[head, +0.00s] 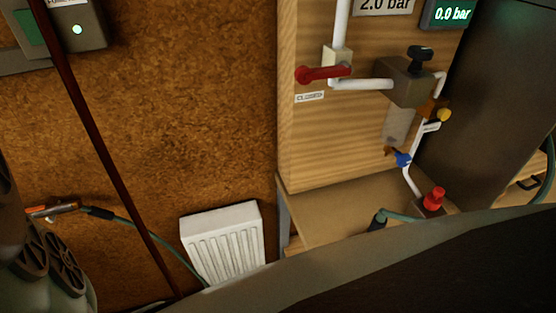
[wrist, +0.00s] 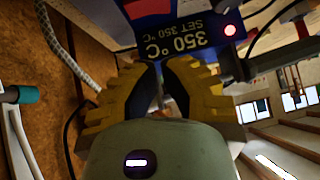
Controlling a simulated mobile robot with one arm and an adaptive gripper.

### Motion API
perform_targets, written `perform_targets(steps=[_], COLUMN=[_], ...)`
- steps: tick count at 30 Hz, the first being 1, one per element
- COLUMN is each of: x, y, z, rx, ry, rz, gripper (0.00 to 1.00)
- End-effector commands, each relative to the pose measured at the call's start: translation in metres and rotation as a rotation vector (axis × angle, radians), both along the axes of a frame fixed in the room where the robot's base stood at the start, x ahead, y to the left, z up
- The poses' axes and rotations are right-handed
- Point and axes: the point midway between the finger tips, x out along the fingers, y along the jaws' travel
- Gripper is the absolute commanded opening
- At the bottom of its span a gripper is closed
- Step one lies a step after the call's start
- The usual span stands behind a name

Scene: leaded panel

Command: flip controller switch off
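In the wrist view the controller (wrist: 205,38) shows as a dark blue panel, upside down in the picture, reading 350 °C and SET 350 °C. A round pinkish-red light (wrist: 230,30) glows on it. My gripper (wrist: 159,66), with yellow and black fingers, is right in front of the panel. Its fingertips are close together with a narrow gap between them. A thin pale thing shows in that gap, too small to identify. I cannot tell whether the fingers touch a switch; no switch is clearly visible. I cannot make out the controller or my fingertips in the head view.
An iron-like tool (head: 55,210) with a green cable is at the left. A white ribbed radiator (head: 222,243) stands low by the brown wall. A wooden board (head: 315,135) carries white pipes and a red lever (head: 323,74). A braided hose (wrist: 60,45) passes left of my gripper.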

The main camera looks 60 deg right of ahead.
Motion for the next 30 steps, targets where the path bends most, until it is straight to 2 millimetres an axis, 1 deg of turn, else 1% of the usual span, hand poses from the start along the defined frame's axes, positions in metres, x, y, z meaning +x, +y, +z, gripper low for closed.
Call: perform_targets(steps=[5,12,18,24,30], x=[0.004,0.002,0.002,0.001,0.001], y=[0.005,0.005,0.007,0.007,0.007], z=[-0.007,-0.026,-0.039,-0.046,-0.048], rx=[-0.003,-0.003,-0.003,-0.003,-0.003], ry=[0.002,0.005,0.001,0.000,-0.001], rz=[-0.004,-0.006,-0.005,-0.004,-0.007], gripper=[0.00,0.00,0.00,0.00,0.00])
